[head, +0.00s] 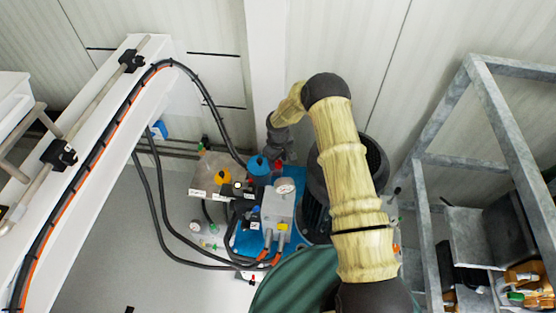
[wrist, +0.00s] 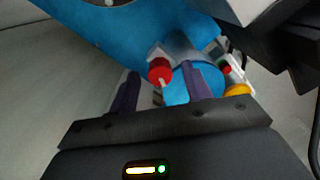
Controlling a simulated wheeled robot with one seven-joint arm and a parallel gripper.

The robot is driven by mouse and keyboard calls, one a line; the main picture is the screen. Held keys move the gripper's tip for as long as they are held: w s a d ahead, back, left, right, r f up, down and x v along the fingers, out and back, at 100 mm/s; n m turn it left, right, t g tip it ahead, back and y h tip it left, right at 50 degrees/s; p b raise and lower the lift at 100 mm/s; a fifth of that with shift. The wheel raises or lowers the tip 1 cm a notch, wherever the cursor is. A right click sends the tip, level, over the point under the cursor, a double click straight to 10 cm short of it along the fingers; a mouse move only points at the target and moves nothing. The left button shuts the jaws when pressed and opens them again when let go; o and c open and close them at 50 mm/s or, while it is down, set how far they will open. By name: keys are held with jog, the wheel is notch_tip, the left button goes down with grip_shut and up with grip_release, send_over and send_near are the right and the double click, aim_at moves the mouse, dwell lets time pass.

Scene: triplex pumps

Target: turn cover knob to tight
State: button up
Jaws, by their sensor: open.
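In the wrist view, my gripper (wrist: 160,71) has its two dark fingers spread apart. A red knob (wrist: 160,70) on a pale stem shows between the fingers, beside a blue rounded body (wrist: 207,80). The fingers do not visibly grip the knob. I cannot tell from the pictures whether this red knob is the cover knob, or how tight it is. In the head view, my arm reaches over the pump unit, whose blue base (head: 265,246) shows below. The gripper's fingertips are hard to make out there.
Black hoses (head: 150,205) curve along the left. A metal frame (head: 498,105) stands at right. In the wrist view, a yellow part (wrist: 237,90) sits right of the fingers.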

jog(key=c, duration=1)
jog(key=shift+m, duration=0.3)
jog(key=m+b, duration=0.2)
jog(key=m, duration=0.3)
jog(key=shift+m, duration=0.4)
jog(key=m+b, duration=0.1)
jog(key=m, duration=0.5)
jog(key=shift+m+b, duration=0.3)
jog(key=shift+b, duration=0.05)
jog(key=shift+r, duration=0.1)
jog(key=o, duration=1)
